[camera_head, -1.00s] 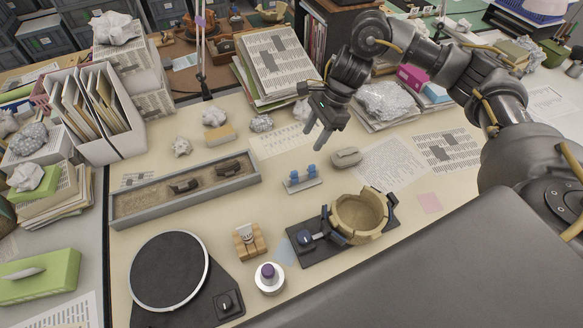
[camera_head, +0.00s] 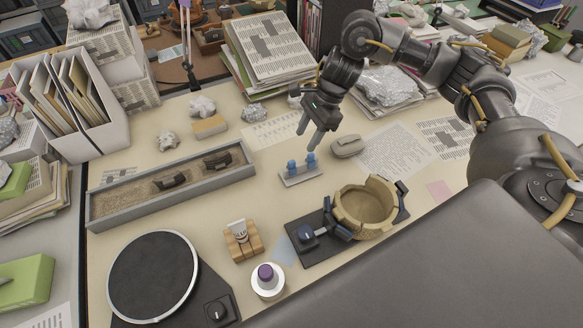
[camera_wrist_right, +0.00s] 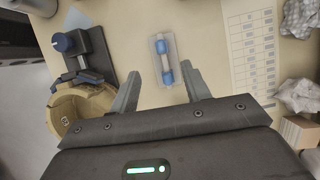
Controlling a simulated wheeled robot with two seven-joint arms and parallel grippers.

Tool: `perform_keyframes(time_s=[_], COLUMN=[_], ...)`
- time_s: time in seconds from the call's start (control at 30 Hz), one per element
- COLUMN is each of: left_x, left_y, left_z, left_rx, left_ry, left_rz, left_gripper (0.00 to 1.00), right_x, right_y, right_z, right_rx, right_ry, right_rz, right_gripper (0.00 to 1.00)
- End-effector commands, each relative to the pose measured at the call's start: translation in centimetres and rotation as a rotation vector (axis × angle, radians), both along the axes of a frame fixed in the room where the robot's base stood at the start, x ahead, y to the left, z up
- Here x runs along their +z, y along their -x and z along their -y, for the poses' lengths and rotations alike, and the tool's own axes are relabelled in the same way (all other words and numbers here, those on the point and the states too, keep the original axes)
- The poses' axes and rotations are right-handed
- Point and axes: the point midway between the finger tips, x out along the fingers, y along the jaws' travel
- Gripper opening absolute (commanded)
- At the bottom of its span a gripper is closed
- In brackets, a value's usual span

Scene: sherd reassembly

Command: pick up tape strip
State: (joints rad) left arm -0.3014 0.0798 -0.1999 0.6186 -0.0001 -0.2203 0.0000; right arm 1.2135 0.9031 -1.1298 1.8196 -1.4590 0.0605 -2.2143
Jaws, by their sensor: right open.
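A small pale holder (camera_head: 300,177) with two blue pieces lies on the table, left of a grey rounded block. In the right wrist view the holder (camera_wrist_right: 156,42) is clear or whitish, and a pale strip (camera_wrist_right: 164,62), likely the tape strip, runs between the blue pieces. My right gripper (camera_head: 309,140) is open and empty, its fingers pointing down just above and behind the holder. In the right wrist view the fingertips (camera_wrist_right: 160,72) stand on either side of the lower blue piece, apart from it. My left gripper is not in view.
A clamp stand with a tan bowl (camera_head: 366,209) stands in front, right of the holder. A sand tray (camera_head: 110,213) lies to the left. A black turntable (camera_head: 152,272), a wooden block (camera_head: 243,241) and a purple-capped jar (camera_head: 267,282) are nearer. Crumpled paper and printed sheets lie behind.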

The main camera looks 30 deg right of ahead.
Motion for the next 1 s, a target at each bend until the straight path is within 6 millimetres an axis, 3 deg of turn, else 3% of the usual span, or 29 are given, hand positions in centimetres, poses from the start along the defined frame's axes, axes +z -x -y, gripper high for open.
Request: perform_keyframes(time_s=[0.3, 0.67, 1.0], left_x=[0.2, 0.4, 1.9], left_y=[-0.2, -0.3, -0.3], left_z=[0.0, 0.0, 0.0], left_rx=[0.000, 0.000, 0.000], left_ry=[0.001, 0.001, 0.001], left_rz=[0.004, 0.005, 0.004], left_gripper=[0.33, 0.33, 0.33], right_x=[-4.0, -5.5, -9.4], right_y=[-0.1, -0.2, -0.5], right_z=[-1.8, -2.7, -4.5], right_rx=[0.002, 0.003, 0.003], right_ry=[-0.001, -0.001, 0.000], right_rz=[-0.005, -0.004, -0.004], right_gripper=[0.47, 0.47, 0.47])
